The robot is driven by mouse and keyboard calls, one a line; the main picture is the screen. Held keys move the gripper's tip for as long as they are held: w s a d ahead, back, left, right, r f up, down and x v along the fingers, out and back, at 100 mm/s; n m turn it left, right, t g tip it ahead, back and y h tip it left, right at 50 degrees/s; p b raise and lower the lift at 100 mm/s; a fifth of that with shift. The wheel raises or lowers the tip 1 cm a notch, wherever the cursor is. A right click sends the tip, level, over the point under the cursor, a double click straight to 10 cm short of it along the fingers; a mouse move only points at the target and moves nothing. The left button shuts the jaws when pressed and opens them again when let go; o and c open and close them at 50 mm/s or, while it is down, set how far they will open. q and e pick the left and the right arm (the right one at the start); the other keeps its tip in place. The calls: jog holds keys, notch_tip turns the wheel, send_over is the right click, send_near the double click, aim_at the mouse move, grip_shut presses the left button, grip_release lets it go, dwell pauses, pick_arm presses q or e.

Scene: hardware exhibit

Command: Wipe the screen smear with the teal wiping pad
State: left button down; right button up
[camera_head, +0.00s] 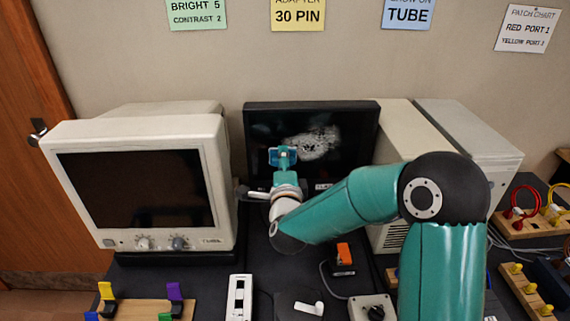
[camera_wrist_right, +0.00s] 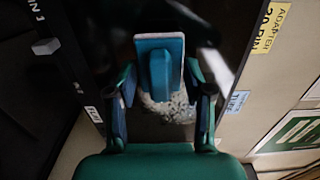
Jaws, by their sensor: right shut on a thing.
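The black flat screen (camera_head: 358,152) stands upright at the back middle of the table. My right gripper (camera_head: 284,166) is shut on the teal wiping pad (camera_head: 279,155), in front of the screen, left of most of the smear. The pad (camera_wrist_right: 160,68) sits between both fingers in the wrist view, its flat face toward the screen. Whether it touches the glass I cannot tell. My left gripper is not in view.
A cream monitor (camera_head: 135,185) stands close on the left. Cream cases (camera_head: 470,135) stand on the right. In front lie a white remote-like strip (camera_head: 239,297), an orange-and-black block (camera_head: 343,258), and a box with a dark knob (camera_head: 372,308). Colored cables (camera_head: 520,205) are at far right.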

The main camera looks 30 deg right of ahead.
jog(key=shift+b+x, duration=0.4)
jog(key=shift+x, duration=0.7)
dwell(0.5)
